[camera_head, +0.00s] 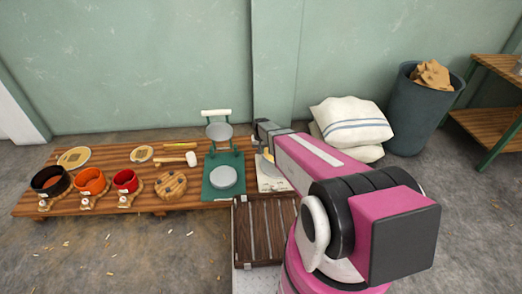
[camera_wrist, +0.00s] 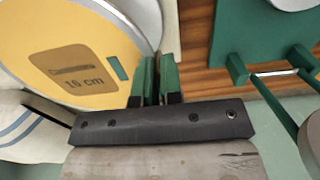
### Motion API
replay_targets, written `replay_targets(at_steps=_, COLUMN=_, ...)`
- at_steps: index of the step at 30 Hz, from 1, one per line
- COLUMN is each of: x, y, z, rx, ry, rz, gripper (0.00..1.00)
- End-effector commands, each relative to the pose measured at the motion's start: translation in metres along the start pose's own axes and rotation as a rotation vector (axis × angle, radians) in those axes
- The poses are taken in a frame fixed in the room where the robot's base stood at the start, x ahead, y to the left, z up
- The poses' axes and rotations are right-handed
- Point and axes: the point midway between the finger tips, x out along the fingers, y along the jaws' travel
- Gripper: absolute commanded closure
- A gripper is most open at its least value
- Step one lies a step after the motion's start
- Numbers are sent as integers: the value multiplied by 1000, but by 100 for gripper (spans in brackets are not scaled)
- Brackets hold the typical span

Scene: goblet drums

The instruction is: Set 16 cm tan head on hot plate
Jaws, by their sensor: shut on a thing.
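The tan head is a flat disc (camera_wrist: 85,35) with a pale grey rim and a brown label reading "16 cm". It fills the upper left of the wrist view. My gripper (camera_wrist: 155,78) has its green fingers shut on the disc's edge. In the head view my gripper (camera_head: 263,143) is at the bench's right end, and the disc is mostly hidden by my arm. The hot plate (camera_head: 223,177) is a grey round plate on a green base with a raised round lid (camera_head: 219,131) behind it. It stands left of my gripper; its green base (camera_wrist: 240,30) also shows in the wrist view.
The low wooden bench (camera_head: 120,207) also bears dark (camera_head: 50,180), orange (camera_head: 91,180) and red (camera_head: 125,180) drums, two tan discs, a mallet (camera_head: 191,158) and a round wooden board (camera_head: 171,185). A slatted dark box (camera_head: 262,230) stands in front; sacks (camera_head: 352,122) lie right.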

Motion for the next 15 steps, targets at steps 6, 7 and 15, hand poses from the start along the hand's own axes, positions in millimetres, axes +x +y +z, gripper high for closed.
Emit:
replay_targets(at_steps=6, x=15, y=0, z=-1, rx=0, ry=0, rz=0, gripper=100)
replay_targets(at_steps=7, x=18, y=0, z=-1, rx=0, ry=-1, rz=0, gripper=100)
replay_targets(at_steps=15, x=45, y=0, z=-1, rx=0, ry=-1, rz=0, gripper=100)
